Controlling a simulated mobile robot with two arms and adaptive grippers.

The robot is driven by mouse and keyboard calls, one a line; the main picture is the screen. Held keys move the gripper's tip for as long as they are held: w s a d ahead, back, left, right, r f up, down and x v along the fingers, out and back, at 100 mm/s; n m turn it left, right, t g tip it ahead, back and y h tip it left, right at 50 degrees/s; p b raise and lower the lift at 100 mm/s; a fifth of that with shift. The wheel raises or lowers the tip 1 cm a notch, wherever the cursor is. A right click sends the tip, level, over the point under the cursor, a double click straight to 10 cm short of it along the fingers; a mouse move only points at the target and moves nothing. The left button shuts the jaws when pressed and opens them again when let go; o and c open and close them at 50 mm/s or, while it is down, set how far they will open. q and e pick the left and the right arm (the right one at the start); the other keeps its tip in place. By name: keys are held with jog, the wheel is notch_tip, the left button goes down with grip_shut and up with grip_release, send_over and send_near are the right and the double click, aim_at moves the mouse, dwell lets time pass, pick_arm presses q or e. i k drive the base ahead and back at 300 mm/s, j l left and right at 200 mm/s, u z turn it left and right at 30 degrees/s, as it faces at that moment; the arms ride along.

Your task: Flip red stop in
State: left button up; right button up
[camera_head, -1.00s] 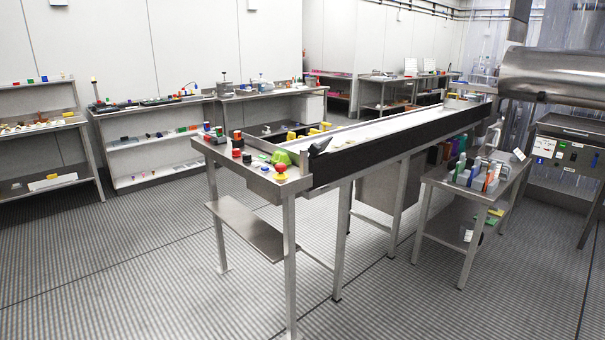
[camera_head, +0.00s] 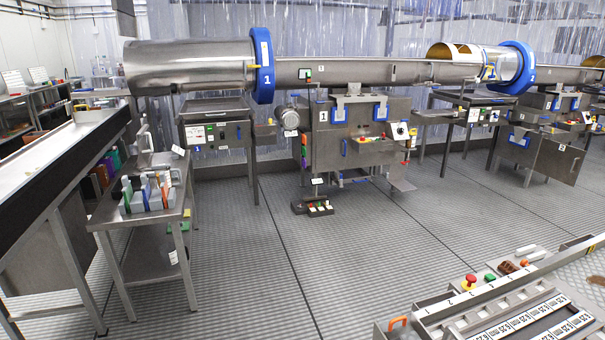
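A red mushroom-shaped button (camera_head: 470,280) stands on the near bench at the lower right. Neither of my grippers is in view.
A steel drum (camera_head: 190,65) with a blue ring (camera_head: 263,65) runs above the machines. A conveyor (camera_head: 60,160) and a small steel table (camera_head: 112,215) with colored items stand at the left. The floor (camera_head: 320,265) in the middle is clear.

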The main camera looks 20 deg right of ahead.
aim_at(471, 279)
jog(key=i+l+z, duration=0.1)
jog(key=z, duration=0.3)
jog(key=i+z, duration=0.25)
jog(key=z, duration=0.15)
jog(key=i+z, duration=0.2)
jog(key=z, duration=0.25)
jog(key=i+z, duration=0.15)
jog(key=z, duration=0.25)
jog(key=i+j+z, duration=0.15)
jog(key=z, duration=0.25)
